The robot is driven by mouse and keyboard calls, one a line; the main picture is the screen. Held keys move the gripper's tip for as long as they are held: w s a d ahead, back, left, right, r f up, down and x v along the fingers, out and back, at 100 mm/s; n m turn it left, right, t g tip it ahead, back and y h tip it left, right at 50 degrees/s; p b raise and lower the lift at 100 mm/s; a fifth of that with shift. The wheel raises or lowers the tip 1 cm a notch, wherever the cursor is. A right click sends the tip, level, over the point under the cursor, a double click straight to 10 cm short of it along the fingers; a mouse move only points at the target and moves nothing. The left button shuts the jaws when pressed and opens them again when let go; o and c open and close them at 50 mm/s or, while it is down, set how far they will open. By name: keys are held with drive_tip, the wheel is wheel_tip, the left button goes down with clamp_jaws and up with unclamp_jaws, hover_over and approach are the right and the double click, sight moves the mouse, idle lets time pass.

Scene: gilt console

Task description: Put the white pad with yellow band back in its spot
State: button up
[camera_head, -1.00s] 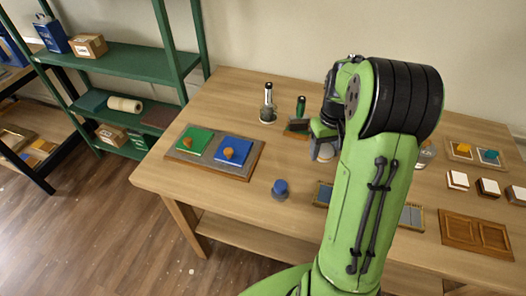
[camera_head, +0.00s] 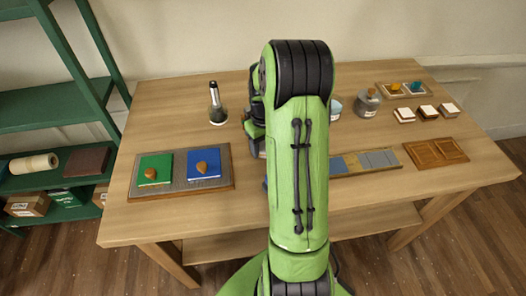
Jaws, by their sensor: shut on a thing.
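My gripper (camera_head: 252,128) is at the middle of the table, left of my green arm, and points down. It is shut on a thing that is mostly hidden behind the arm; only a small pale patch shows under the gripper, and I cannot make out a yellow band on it. Three white-topped pads stand in a row at the right: the left one (camera_head: 404,115), the middle one (camera_head: 427,111) and the right one (camera_head: 449,110). Their side bands look brownish, and their exact colours are too small to tell.
A board (camera_head: 228,182) with green and blue panels lies at the left. A grey jar (camera_head: 366,103), a tray (camera_head: 391,96) with yellow and teal pieces and a wooden panel (camera_head: 437,152) are at the right. The front-left table is clear.

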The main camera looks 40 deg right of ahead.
drive_tip(key=shift+d+f, duration=0.1)
drive_tip(key=shift+f, duration=0.75)
drive_tip(key=shift+f, duration=0.2)
drive_tip(key=o, duration=0.9)
drive_tip(key=shift+o, duration=0.2)
drive_tip(key=shift+r, duration=0.1)
